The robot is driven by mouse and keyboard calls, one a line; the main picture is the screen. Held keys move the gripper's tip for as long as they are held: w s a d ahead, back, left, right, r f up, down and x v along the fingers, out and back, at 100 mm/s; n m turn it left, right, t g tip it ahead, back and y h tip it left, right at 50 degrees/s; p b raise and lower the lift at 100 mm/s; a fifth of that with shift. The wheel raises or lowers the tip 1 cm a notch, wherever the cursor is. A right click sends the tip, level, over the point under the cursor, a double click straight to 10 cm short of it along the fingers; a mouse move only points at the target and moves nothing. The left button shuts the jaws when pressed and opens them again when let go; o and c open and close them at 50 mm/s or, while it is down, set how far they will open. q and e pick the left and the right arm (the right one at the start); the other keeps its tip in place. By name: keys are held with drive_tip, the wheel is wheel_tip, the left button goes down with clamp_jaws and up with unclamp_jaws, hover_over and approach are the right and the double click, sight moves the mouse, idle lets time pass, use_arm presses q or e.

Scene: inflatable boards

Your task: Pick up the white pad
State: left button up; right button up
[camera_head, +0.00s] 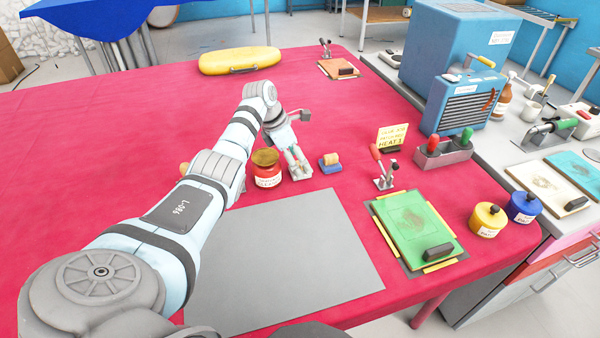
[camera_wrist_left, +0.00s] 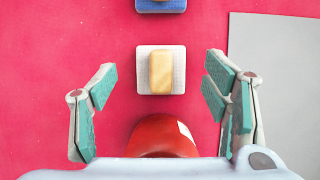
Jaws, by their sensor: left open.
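The white pad (camera_wrist_left: 143,82) is a small square with a tan block-shaped handle (camera_wrist_left: 161,70) on top; it lies on the red table in the left wrist view. My left gripper (camera_wrist_left: 160,88) is open, with one teal-padded finger on each side of the pad, apart from it. In the head view, my left gripper (camera_head: 297,162) is low over the table between the red jar (camera_head: 267,175) and a blue pad (camera_head: 330,166); it mostly hides the white pad there. My right gripper is not in view.
The red jar also shows just below the white pad in the wrist view (camera_wrist_left: 162,137), and the blue pad above it (camera_wrist_left: 160,5). A grey sheet (camera_head: 290,260) lies nearer me. A green board (camera_head: 415,228) and a red-handled clamp (camera_head: 383,172) are to the right.

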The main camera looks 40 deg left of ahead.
use_arm(q)
drive_tip(key=shift+b+x, duration=0.3)
drive_tip(key=shift+x, duration=0.75)
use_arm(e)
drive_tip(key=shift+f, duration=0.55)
use_arm(q)
drive_tip(key=c, duration=1.2)
drive_tip(key=shift+r, duration=0.1)
wheel_tip(320, 180, up, 20)
drive_tip(key=p, duration=0.4)
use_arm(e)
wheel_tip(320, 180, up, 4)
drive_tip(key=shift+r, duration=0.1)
